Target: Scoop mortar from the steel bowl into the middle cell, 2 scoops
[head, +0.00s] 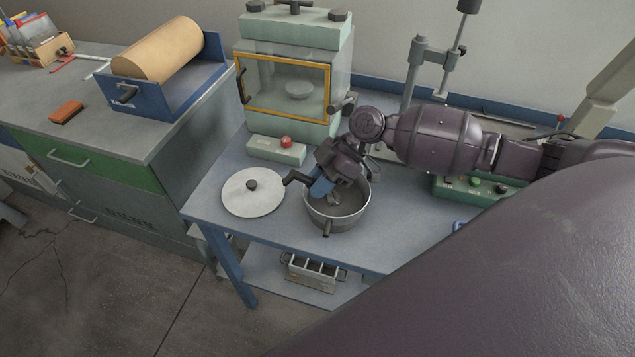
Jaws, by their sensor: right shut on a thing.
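The steel bowl (352,216) stands near the front edge of the blue bench, with grey mortar (348,202) partly visible inside. My right gripper (328,180) is over the bowl's left rear rim, shut on a tool with a blue part (321,188), which looks like the scoop. The tool's lower end is at or in the bowl; whether it carries mortar is hidden. A grey metal mould with several cells (313,272) sits on the shelf below the bench top; what its middle cell holds cannot be told. My left gripper is not in view.
A round pale lid (253,192) with a black knob lies left of the bowl. A green glass-fronted cabinet (297,75) stands behind, with a red-button box (277,148) before it. The bench's front edge overhangs the mould's shelf (280,283).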

